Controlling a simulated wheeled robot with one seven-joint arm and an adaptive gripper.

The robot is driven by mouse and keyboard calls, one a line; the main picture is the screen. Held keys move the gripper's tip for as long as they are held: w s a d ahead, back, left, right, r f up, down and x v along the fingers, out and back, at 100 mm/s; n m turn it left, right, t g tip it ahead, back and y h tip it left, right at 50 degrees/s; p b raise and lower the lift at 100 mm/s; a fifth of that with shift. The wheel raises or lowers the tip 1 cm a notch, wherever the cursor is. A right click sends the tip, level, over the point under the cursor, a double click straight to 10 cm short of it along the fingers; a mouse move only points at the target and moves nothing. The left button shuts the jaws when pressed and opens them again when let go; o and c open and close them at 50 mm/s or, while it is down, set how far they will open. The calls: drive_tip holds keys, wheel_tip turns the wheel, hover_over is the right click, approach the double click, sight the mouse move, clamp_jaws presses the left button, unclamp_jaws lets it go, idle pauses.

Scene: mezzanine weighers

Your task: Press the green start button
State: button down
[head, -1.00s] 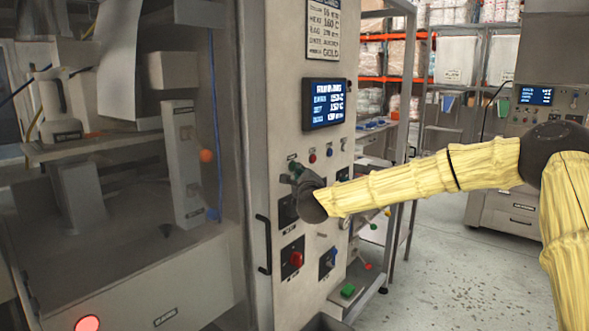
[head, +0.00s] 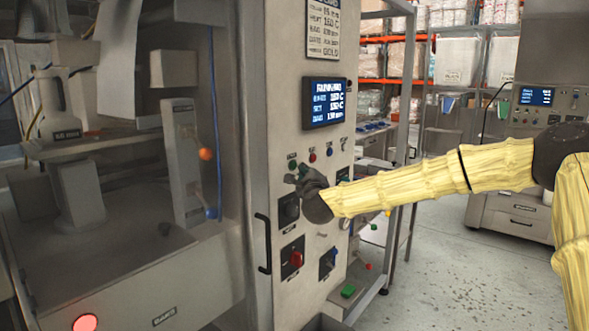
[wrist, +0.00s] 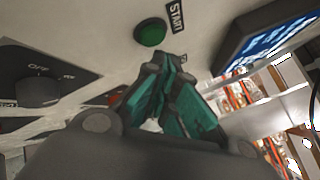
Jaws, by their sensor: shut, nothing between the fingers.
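The green start button (wrist: 150,33) is round and sits in a dark ring on the grey panel, beside a black START label (wrist: 176,17) in the wrist view. In the head view the button (head: 292,165) shows small, just above my gripper (head: 291,178). My gripper is shut and empty. In the wrist view its teal-padded fingers (wrist: 170,62) come together just below the button, with a small gap in the picture. The fingertips look apart from the button.
A lit blue display (head: 329,103) stands out above the buttons. A red button (head: 312,157) and a blue button (head: 329,151) are to the right. A black OFF knob (wrist: 38,90) is nearby. A red switch (head: 295,259) and a door handle (head: 263,243) are lower.

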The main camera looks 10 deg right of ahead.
drive_tip(key=shift+s, duration=0.1)
drive_tip(key=shift+s+d+b, duration=0.45)
drive_tip(key=shift+s+d, duration=0.35)
drive_tip(key=shift+s, duration=0.15)
drive_tip(key=shift+s+d+b, duration=0.4)
drive_tip(key=shift+s+d, duration=0.35)
drive_tip(key=shift+s, duration=0.2)
